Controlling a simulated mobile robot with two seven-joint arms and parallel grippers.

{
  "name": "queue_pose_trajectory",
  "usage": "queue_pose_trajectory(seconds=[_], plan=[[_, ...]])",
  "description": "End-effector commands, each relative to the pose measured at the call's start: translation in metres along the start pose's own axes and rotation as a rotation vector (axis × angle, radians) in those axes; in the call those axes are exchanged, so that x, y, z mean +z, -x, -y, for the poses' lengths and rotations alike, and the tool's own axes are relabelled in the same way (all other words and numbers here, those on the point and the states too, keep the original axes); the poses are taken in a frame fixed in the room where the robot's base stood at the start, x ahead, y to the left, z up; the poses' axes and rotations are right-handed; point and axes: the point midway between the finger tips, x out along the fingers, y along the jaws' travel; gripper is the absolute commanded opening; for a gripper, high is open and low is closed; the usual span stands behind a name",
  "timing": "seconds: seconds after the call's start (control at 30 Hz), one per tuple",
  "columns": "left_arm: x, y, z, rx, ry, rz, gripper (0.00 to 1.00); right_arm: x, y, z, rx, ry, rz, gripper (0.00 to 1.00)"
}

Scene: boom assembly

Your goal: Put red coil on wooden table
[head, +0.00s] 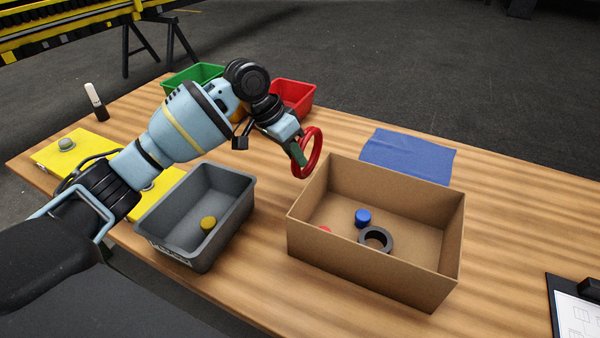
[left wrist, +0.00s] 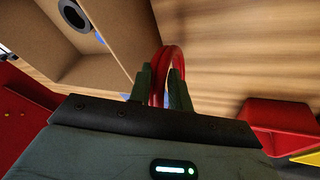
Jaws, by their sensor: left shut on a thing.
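The red coil (head: 307,152) is a ring held upright in my left gripper (head: 299,150), above the wooden table (head: 500,240) just beyond the back left corner of the cardboard box. In the left wrist view the red coil (left wrist: 166,68) stands between the two fingers of my left gripper (left wrist: 161,85), which is shut on it. The wooden table (left wrist: 225,50) shows behind it. The gap between coil and table is hard to judge. My right gripper is in neither view.
The cardboard box (head: 365,273) holds a blue cap (head: 362,217), a black ring (head: 388,240) and a red piece (head: 325,229). A grey bin (head: 165,225), red bin (head: 308,90), green bin (head: 180,76) and blue cloth (head: 410,155) are nearby. The table's right side has free room.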

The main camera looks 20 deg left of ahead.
Motion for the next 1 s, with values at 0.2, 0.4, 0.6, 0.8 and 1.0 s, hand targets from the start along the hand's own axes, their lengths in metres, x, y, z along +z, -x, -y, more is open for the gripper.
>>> queue_pose_trajectory(seconds=[0.2,0.4,0.6,0.8,1.0], plan=[[0.002,-0.005,0.002,-0.002,-0.001,-0.004,0.00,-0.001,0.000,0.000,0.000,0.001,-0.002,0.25],[0.011,-0.025,0.007,-0.001,0.000,0.000,0.00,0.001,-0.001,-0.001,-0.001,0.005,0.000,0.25],[0.020,-0.049,0.013,-0.001,0.000,-0.001,0.00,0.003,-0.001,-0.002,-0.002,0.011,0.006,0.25],[0.020,-0.049,0.013,-0.002,-0.002,-0.004,0.00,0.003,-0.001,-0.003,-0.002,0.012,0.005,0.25],[0.021,-0.051,0.013,-0.002,-0.002,-0.003,0.23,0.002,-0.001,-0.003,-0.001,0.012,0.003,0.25]])
